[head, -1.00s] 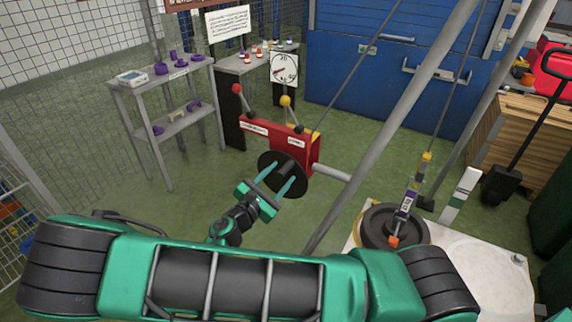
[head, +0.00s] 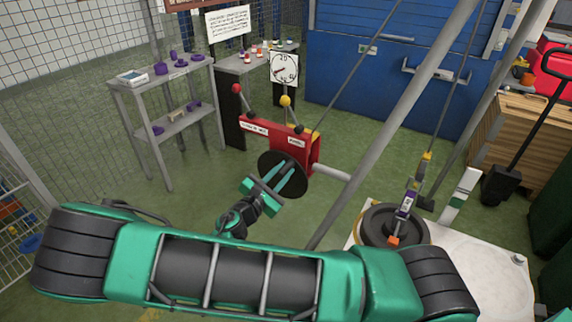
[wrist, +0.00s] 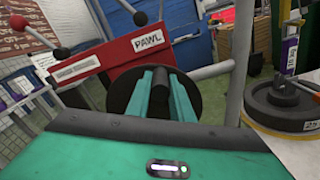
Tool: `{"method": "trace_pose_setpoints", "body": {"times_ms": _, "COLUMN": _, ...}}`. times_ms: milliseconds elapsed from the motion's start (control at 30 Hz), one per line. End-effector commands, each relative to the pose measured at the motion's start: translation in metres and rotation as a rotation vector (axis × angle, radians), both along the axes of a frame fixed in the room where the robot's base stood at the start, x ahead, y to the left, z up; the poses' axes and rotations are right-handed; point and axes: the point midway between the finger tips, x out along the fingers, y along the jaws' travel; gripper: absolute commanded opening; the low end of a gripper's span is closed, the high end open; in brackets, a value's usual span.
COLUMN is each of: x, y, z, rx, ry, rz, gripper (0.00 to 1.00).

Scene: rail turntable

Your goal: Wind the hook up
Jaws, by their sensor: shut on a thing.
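The red winch box (head: 285,140) has a black crank disc (head: 305,191) on its front, also seen in the wrist view (wrist: 118,92). My gripper (head: 292,178) reaches the disc, its two teal fingers shut on the dark crank grip (wrist: 187,88) at the disc's face. Two levers with a red ball (head: 236,88) and a yellow ball (head: 285,101) stand on the box; the wrist view shows a "PAWL" label (wrist: 138,44).
A round dial (head: 284,69) stands behind the winch. A grey slanted post (head: 385,135) passes close to its right. A grey shelf (head: 165,80) with purple parts is at the left. A white platform (head: 490,270) lies under the weight. Green floor is open left of the winch.

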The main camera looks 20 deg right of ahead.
Motion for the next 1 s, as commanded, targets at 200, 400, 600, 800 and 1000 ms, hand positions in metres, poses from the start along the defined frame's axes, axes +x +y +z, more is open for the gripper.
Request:
{"method": "trace_pose_setpoints", "body": {"times_ms": 200, "x": -0.008, "y": -0.006, "z": -0.008, "rx": 0.067, "ry": -0.091, "rz": -0.003, "gripper": 0.0}}
{"method": "trace_pose_setpoints", "body": {"times_ms": 400, "x": -0.017, "y": -0.012, "z": -0.015, "rx": 0.145, "ry": -0.194, "rz": -0.004, "gripper": 0.0}}
{"method": "trace_pose_setpoints", "body": {"times_ms": 600, "x": -0.02, "y": -0.014, "z": -0.018, "rx": 0.182, "ry": -0.244, "rz": -0.004, "gripper": 0.0}}
{"method": "trace_pose_setpoints", "body": {"times_ms": 800, "x": -0.02, "y": -0.014, "z": -0.019, "rx": 0.182, "ry": -0.243, "rz": -0.004, "gripper": 0.0}}
{"method": "trace_pose_setpoints", "body": {"times_ms": 1000, "x": -0.022, "y": -0.015, "z": -0.022, "rx": 0.209, "ry": -0.281, "rz": -0.004, "gripper": 0.0}}
